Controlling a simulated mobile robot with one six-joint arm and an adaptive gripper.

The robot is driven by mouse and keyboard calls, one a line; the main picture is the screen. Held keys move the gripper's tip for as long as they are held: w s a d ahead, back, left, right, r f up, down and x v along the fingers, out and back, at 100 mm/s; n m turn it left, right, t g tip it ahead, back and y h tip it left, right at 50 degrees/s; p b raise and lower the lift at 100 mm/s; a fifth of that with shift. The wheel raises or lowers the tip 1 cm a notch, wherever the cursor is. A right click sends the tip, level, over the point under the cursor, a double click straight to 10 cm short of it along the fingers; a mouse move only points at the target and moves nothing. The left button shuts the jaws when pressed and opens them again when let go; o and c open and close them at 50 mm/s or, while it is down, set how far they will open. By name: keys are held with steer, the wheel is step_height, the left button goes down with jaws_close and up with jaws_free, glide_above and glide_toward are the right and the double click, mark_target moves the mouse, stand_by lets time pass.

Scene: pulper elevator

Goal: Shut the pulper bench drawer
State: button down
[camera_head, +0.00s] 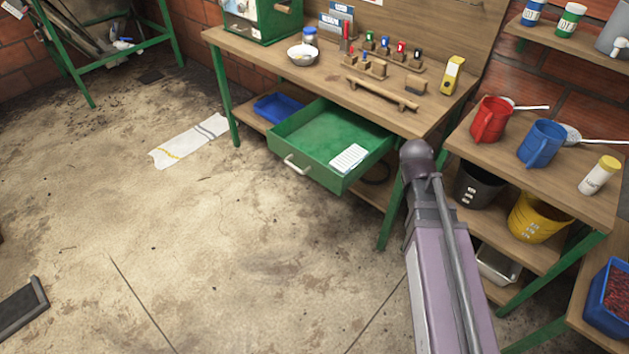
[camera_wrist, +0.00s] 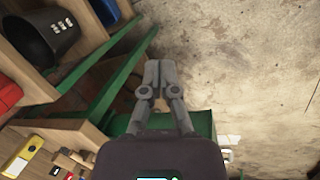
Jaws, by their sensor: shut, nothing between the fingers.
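The green pulper bench drawer (camera_head: 325,143) is pulled out from under the wooden bench in the head view. Its pale handle (camera_head: 297,165) is on the front panel, facing the lower left, and a white lined card lies inside. In the wrist view, part of the drawer (camera_wrist: 203,124) shows beside and below my fingers, with its handle (camera_wrist: 227,154) at the lower right. My gripper (camera_wrist: 153,68) is shut and empty, its fingertips together near the drawer's side. I cannot tell whether it touches the drawer. The head view shows my arm, but not my fingers.
The bench top (camera_head: 330,80) holds tools and a bowl. A blue tray (camera_head: 278,107) sits on the lower shelf. To the right, a side shelf carries a red jug (camera_head: 490,120), a blue jug (camera_head: 541,143) and buckets. The floor before the drawer is clear; a cloth (camera_head: 188,142) lies left.

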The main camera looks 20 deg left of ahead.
steer(key=a+f+n+t+b, duration=0.2)
steer(key=a+n, duration=0.9)
steer(key=a, duration=0.7)
steer(key=s+a+f+n+t+h+b, duration=0.1)
steer(key=a+n+t+b, duration=0.3)
steer(key=a+n, duration=0.7)
steer(key=a+b, duration=0.2)
steer(key=a, duration=0.5)
steer(key=shift+f+t, duration=0.35)
steer(key=shift+t, duration=0.05)
steer(key=shift+w, duration=0.1)
steer(key=b, duration=0.7)
glide_toward(320, 176)
steer(key=x, duration=0.6)
steer(key=shift+a+f, duration=0.1)
steer(key=shift+f, duration=0.4)
steer(key=shift+w, duration=0.35)
